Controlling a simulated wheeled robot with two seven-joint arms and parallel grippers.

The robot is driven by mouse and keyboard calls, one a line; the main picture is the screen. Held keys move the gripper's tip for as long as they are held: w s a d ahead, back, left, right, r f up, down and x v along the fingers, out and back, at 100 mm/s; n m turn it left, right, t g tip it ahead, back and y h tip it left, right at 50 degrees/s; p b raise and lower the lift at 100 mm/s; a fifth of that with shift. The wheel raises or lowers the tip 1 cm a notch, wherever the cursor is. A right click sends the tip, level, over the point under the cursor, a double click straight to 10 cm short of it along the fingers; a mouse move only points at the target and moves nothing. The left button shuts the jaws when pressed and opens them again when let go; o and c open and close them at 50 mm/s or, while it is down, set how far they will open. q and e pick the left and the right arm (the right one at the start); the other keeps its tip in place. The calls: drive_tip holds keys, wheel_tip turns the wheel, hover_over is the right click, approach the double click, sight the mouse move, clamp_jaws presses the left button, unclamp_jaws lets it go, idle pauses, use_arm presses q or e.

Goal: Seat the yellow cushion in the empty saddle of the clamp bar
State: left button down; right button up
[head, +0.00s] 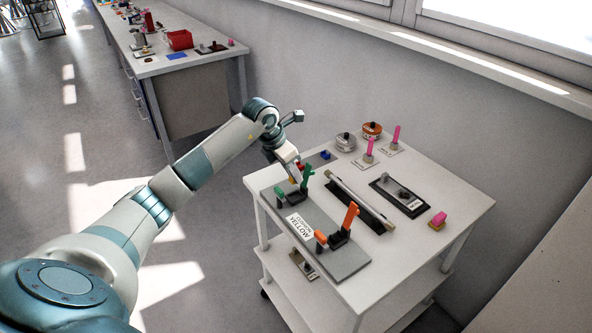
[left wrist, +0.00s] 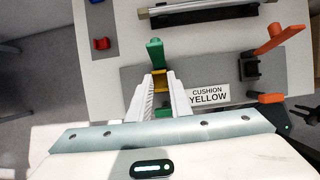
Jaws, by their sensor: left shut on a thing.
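The yellow cushion (left wrist: 159,80) shows between the fingertips of my left gripper (left wrist: 162,88) in the left wrist view. The gripper is shut on it. The cushion lies between two green clamp parts, a green lever (left wrist: 155,53) and a green piece below it. In the head view my left gripper (head: 297,178) is over the green clamp's black saddle (head: 295,196), and the cushion is not clear there. I cannot tell whether the cushion touches the saddle. The orange clamp's black saddle (head: 338,238) looks empty. Both clamps stand on the grey clamp bar plate (head: 347,265).
A white label (left wrist: 208,95) reading "CUSHION YELLOW" lies between the clamps. An orange lever (head: 351,216) stands up. A pale rod (head: 350,193) on a black rest lies behind the plate.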

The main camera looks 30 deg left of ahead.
idle(0.3)
use_arm(q)
drive_tip(key=shift+f+b, duration=1.55)
drive_tip(key=shift+f, duration=1.35)
drive_tip(key=shift+f+b, duration=0.4)
drive_tip(key=shift+b, duration=0.2)
drive_tip(key=c, duration=1.5)
unclamp_jaws()
drive_tip(key=shift+s, duration=0.1)
drive_tip(key=shift+c, duration=0.2)
drive_tip(key=shift+d+f, duration=0.1)
drive_tip(key=shift+o, duration=1.3)
